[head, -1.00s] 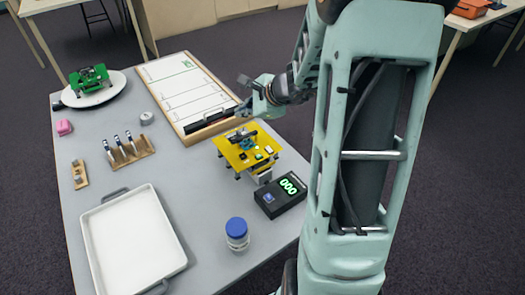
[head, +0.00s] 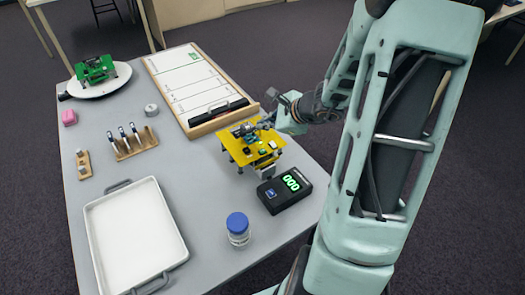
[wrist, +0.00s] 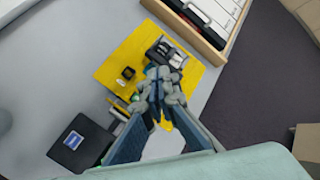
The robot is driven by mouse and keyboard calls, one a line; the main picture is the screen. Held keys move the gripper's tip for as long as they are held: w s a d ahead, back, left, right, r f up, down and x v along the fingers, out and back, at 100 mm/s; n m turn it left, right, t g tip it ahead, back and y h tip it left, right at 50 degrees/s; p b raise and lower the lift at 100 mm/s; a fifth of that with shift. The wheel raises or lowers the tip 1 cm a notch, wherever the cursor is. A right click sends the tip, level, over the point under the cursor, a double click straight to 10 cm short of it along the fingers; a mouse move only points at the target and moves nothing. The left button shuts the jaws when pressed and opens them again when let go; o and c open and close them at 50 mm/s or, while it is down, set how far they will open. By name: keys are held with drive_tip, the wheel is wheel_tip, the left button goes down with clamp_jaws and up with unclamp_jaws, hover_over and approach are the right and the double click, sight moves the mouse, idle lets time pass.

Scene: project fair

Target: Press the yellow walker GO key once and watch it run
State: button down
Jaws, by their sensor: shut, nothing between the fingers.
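The yellow walker (head: 252,147) stands on the grey table near its right edge, with dark parts and small blocks on its top plate. In the wrist view its yellow plate (wrist: 120,65) lies beyond my fingers. My gripper (head: 272,118) is at the walker's far right side, close to its top. In the wrist view my gripper (wrist: 158,80) is shut and empty, its tips overlapping the walker's near edge in the picture. I cannot tell whether they touch it. The GO key cannot be picked out for sure; my fingers hide part of the plate.
A black counter box (head: 284,189) with green digits reading 000 and a blue button stands in front of the walker. A blue-lidded jar (head: 237,228), white tray (head: 92,229), pen rack (head: 135,147), framed board (head: 207,122) and green walker on a plate (head: 95,71) share the table.

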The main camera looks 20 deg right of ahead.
drive_tip(key=b, duration=0.5)
hover_over(264, 152)
wheel_tip(264, 152, down, 7)
drive_tip(key=shift+r, duration=0.15)
drive_tip(key=shift+f+b, duration=0.9)
drive_tip(key=shift+f, duration=0.15)
drive_tip(key=shift+f+b, duration=0.25)
drive_tip(key=shift+b, duration=0.4)
drive_tip(key=shift+f+b, duration=0.35)
drive_tip(key=shift+b, duration=0.1)
idle(0.6)
drive_tip(key=shift+r, duration=0.1)
drive_tip(key=shift+r+p, duration=0.5)
drive_tip(key=shift+r, duration=0.2)
